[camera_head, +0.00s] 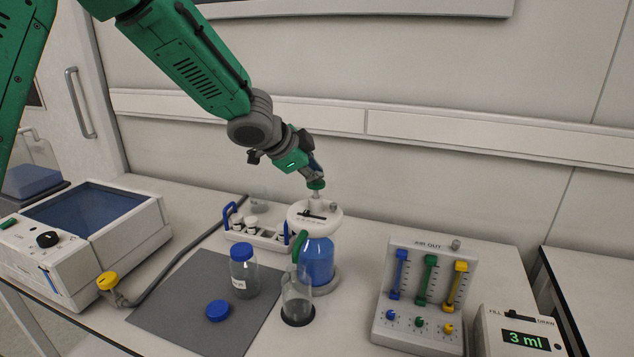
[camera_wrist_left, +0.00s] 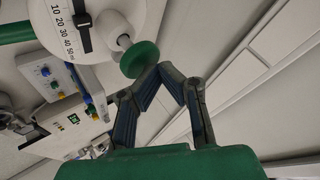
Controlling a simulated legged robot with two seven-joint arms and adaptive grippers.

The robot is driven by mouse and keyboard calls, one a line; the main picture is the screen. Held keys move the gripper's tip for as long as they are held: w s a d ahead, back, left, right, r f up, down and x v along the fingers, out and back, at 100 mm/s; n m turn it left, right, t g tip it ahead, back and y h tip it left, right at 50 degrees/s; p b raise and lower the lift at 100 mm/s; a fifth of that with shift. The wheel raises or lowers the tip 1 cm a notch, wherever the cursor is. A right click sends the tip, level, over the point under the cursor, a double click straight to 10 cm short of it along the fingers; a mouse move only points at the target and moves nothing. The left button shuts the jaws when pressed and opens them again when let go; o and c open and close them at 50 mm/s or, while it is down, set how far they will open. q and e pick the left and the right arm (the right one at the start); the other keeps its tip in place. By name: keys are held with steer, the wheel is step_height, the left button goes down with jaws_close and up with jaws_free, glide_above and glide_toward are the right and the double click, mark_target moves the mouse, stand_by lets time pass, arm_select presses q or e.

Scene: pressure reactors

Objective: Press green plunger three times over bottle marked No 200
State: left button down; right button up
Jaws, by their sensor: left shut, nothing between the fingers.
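The green plunger (camera_head: 316,184) stands on top of a white round dispenser head (camera_head: 315,217). In the left wrist view its green knob (camera_wrist_left: 139,59) is at the fingertips, with the dispenser's number scale (camera_wrist_left: 70,35) beside it. My left gripper (camera_head: 314,175) is shut and empty, pointing down right at the knob. The closed fingertips also show in the left wrist view (camera_wrist_left: 163,72). Contact with the knob cannot be told. Below the head is a blue dispenser bottle (camera_head: 318,263). An open clear bottle (camera_head: 296,298) stands under the green spout (camera_head: 301,249); no marking is readable on it.
A blue-capped jar (camera_head: 243,273) with a white label and a loose blue cap (camera_head: 217,310) are on the grey mat (camera_head: 180,318). A vial rack (camera_head: 262,236) stands behind. A slider panel (camera_head: 420,300) and a "3 ml" display (camera_head: 524,340) are at right.

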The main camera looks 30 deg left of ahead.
arm_select(q)
steer(key=shift+s+f, duration=0.1)
steer(key=shift+f, duration=0.25)
steer(key=shift+f+b, duration=0.75)
stand_by(0.6)
steer(key=shift+r+p, duration=1.2)
steer(key=shift+p, duration=0.15)
steer(key=shift+r, duration=0.1)
step_height(320, 180, up, 6)
steer(key=p, duration=0.7)
stand_by(1.3)
